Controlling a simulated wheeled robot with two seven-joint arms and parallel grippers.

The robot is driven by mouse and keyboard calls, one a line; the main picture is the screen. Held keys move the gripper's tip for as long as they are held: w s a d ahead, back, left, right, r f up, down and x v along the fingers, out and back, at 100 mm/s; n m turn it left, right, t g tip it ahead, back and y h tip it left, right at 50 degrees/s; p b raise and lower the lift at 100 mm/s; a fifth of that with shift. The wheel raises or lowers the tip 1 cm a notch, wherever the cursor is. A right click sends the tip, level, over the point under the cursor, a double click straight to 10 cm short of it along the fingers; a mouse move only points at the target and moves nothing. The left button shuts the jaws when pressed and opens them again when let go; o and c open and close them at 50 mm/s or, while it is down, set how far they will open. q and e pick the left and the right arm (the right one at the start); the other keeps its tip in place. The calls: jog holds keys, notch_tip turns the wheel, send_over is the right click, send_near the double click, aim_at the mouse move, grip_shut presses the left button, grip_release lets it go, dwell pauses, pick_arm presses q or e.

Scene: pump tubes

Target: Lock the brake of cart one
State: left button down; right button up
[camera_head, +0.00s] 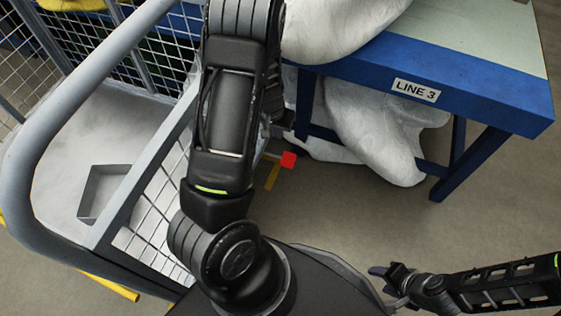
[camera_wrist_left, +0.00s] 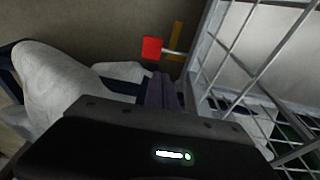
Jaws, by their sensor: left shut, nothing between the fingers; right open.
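The cart (camera_head: 95,222) with grey rails and wire mesh stands at the left of the head view; its mesh side (camera_wrist_left: 215,60) also shows in the left wrist view. A red brake handle end (camera_head: 288,160) sits on a short bar beside the cart, near a yellow strip (camera_head: 272,177). The red end also shows in the wrist view (camera_wrist_left: 152,47). My left gripper (camera_wrist_left: 162,88) is shut and empty, apart from the red end in the picture; my arm mostly hides it in the head view. My right gripper (camera_head: 388,275) is open and empty at lower right.
A blue table (camera_head: 470,92) labelled LINE 3 stands at the upper right, with white sacks (camera_head: 375,115) under and beside it. A shallow grey tray (camera_head: 104,190) lies in the cart. Bare floor (camera_head: 370,215) lies between the table and me.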

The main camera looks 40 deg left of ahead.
pick_arm(q)
jog(key=shift+w+a, duration=0.15)
jog(key=shift+a, duration=0.2)
pick_arm(e)
jog(key=shift+f, duration=0.3)
pick_arm(q)
jog(key=shift+f, duration=0.1)
jog(key=b, duration=0.7)
send_near(280, 157)
jog(key=f, duration=0.1)
jog(key=w+f, duration=0.1)
jog(key=f, duration=0.1)
jog(key=w+f, duration=0.1)
jog(key=f, duration=0.1)
jog(key=shift+w+a+f, duration=0.1)
jog(key=shift+a, duration=0.05)
jog(key=shift+f, duration=0.45)
pick_arm(e)
notch_tip(280, 157, down, 8)
jog(key=w, duration=0.1)
jog(key=shift+w+r, duration=0.15)
jog(key=shift+w, duration=0.1)
jog(key=shift+d+r, duration=0.1)
jog(key=shift+d, duration=0.15)
